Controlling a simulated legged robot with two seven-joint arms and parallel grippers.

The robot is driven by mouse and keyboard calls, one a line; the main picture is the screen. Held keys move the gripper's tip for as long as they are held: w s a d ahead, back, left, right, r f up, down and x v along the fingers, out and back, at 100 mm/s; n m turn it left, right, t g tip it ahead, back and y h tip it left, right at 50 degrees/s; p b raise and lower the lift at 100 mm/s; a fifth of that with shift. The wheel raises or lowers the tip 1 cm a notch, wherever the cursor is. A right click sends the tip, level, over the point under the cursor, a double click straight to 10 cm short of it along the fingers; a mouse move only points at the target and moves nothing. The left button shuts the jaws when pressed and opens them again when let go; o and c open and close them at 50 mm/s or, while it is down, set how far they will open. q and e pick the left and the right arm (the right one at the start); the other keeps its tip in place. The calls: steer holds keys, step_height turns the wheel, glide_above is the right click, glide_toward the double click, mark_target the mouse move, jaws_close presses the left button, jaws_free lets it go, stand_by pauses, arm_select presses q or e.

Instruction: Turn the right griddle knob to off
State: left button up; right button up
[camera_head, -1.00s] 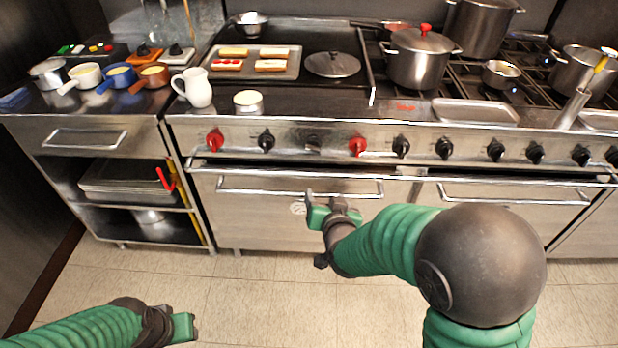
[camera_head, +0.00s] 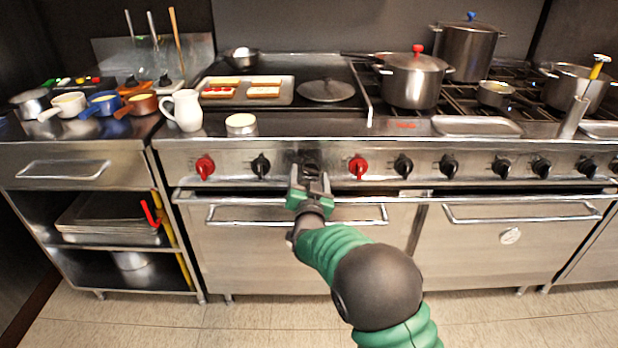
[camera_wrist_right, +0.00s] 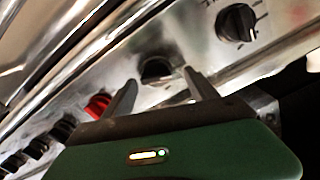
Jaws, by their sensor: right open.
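A dark knob with a silvery face (camera_head: 311,164) sits on the steel front panel below the griddle, between a black knob (camera_head: 260,166) and a red knob (camera_head: 358,166). My right gripper (camera_head: 310,180) is open in front of it and partly hides it. In the right wrist view the dark knob (camera_wrist_right: 157,70) shows between the fingertips of the gripper (camera_wrist_right: 160,78). I cannot tell whether the fingers touch it. The red knob (camera_wrist_right: 99,106) is left of the fingers there, and the black knob (camera_wrist_right: 237,22) is at upper right. My left gripper is out of view.
The oven handle (camera_head: 235,213) runs below the panel. A white cup (camera_head: 240,124) and a white pitcher (camera_head: 184,110) stand above it on the counter. A tray (camera_head: 215,101) with food and a round lid (camera_head: 325,90) lie on the griddle. More black knobs (camera_head: 403,166) continue rightward.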

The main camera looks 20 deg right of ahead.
steer(key=shift+w+d+f, duration=0.1)
steer(key=shift+w+d, duration=0.3)
steer(key=shift+w, duration=0.2)
steer(key=shift+w+d, duration=0.3)
steer(key=shift+d, duration=0.05)
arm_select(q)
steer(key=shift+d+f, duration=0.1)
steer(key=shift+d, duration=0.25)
arm_select(e)
steer(key=shift+a, duration=0.1)
steer(key=shift+a, duration=0.15)
steer(key=c, duration=1.3)
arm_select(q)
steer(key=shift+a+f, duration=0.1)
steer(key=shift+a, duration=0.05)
